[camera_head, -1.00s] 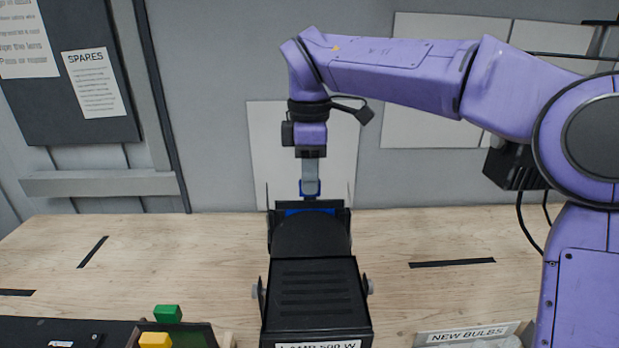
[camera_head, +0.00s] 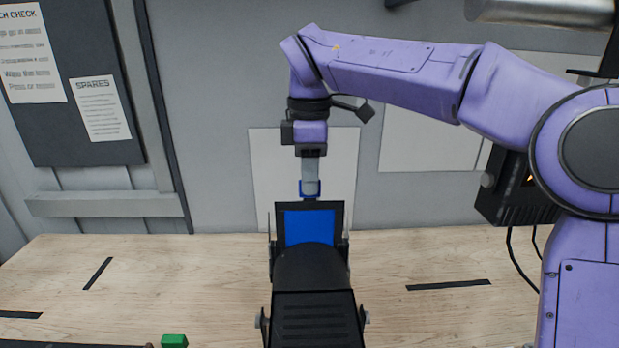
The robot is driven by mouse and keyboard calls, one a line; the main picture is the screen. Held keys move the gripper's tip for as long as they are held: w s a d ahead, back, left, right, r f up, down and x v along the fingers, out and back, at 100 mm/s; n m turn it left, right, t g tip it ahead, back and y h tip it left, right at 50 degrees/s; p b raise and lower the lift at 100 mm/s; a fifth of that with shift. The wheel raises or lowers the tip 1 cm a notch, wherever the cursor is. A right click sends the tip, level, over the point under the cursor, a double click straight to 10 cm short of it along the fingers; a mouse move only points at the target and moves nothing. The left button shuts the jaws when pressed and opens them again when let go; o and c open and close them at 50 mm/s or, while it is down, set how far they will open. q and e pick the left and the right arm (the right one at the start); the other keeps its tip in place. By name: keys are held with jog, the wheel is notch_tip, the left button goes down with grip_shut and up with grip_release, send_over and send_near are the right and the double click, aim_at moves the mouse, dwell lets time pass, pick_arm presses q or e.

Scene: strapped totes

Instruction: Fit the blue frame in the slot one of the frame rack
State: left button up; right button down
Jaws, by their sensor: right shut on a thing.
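My right gripper (camera_head: 310,188) points down and is shut on the blue tab at the top of the blue frame. The blue frame (camera_head: 308,226) has a black border and a blue pane, and stands upright. My left gripper is not in view.
A grey wall with pale sheets stands close behind. A black box with a cable (camera_head: 515,195) is at the right, partly behind my right arm.

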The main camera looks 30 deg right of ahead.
jog(key=shift+r+p, duration=1.65)
jog(key=shift+r, duration=0.8)
